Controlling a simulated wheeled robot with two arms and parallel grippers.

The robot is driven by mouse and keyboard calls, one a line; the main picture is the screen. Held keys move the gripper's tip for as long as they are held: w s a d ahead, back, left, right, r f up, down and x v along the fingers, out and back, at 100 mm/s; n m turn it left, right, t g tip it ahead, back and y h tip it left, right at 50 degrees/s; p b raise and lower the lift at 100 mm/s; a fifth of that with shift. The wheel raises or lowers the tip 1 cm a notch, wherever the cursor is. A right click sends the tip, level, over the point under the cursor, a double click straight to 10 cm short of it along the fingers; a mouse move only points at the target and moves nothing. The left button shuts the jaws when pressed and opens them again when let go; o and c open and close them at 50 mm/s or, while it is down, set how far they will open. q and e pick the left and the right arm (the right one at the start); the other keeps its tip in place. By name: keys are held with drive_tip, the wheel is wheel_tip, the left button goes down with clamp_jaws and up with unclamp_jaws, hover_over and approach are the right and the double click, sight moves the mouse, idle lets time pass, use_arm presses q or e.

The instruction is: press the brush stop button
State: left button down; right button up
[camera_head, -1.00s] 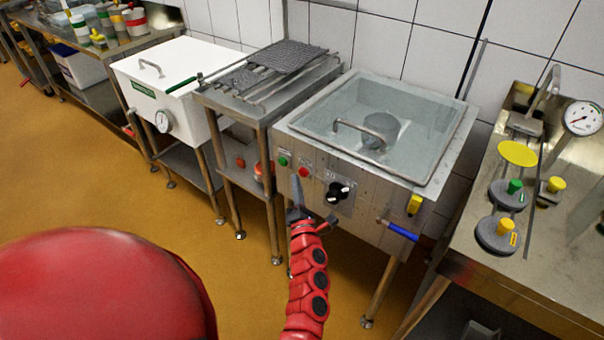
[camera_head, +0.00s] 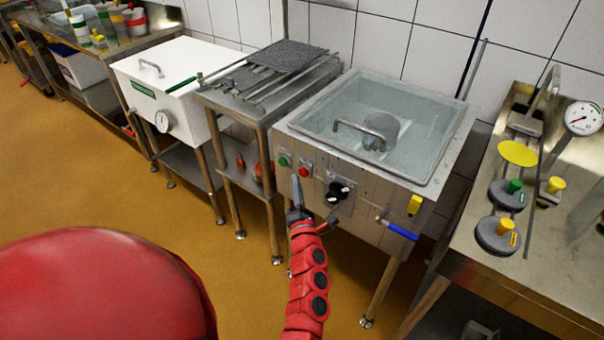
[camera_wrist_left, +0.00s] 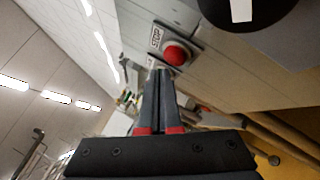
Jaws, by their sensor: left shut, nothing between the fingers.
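The red stop button (camera_head: 304,171) is on the front panel of the steel washing tank (camera_head: 440,185), right of a green button (camera_head: 284,160). In the left wrist view the red button (camera_wrist_left: 175,54) has a "STOP" label (camera_wrist_left: 156,37) beside it. My left gripper (camera_head: 296,182) is in front of the panel, close to the red button and slightly left of it in the head view. In the left wrist view its shut fingers (camera_wrist_left: 160,75) point at the button, tips just below it; whether they touch cannot be told. My right gripper is not in view.
A clear lid with a handle (camera_head: 365,128) covers the tank. A steel rack stand (camera_head: 262,115) adjoins on the left, a steel counter (camera_head: 525,270) on the right.

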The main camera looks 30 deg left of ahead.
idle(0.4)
use_arm(q)
drive_tip(key=shift+w+b, duration=0.4)
drive_tip(key=shift+w, duration=0.05)
drive_tip(key=shift+w, duration=0.45)
idle(0.5)
drive_tip(key=shift+s+b, duration=0.15)
drive_tip(key=shift+b, duration=0.2)
drive_tip(key=shift+s, duration=0.75)
drive_tip(key=shift+b, duration=0.3)
